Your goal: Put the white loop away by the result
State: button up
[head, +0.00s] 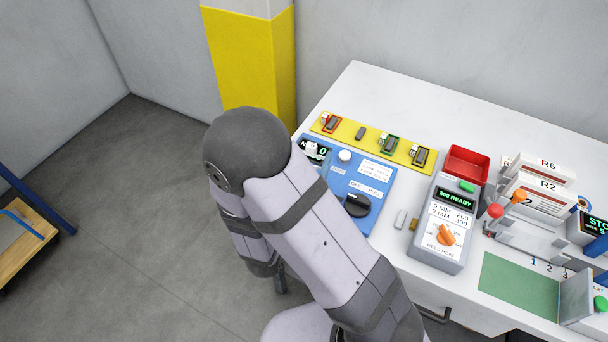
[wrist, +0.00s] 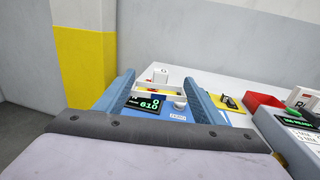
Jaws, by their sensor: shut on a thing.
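In the wrist view, the two blue fingers of my gripper (wrist: 161,92) are shut on a pale, narrow loop (wrist: 172,91) that spans the gap between them. The loop is held in front of a blue tester with a dark display (wrist: 145,104) reading green "0" and "610". In the head view, the display (head: 313,152) is partly covered by my arm, and my gripper and the loop are hidden.
The blue tester (head: 375,208) has a black knob. Behind it, a yellow strip (head: 344,131) holds several small coloured pieces. A yellow column (head: 250,60) stands behind.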

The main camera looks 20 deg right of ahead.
jog(key=shift+f, duration=2.95)
jog(key=shift+f, duration=1.85)
jog(key=shift+f, duration=0.2)
jog(key=o, duration=1.1)
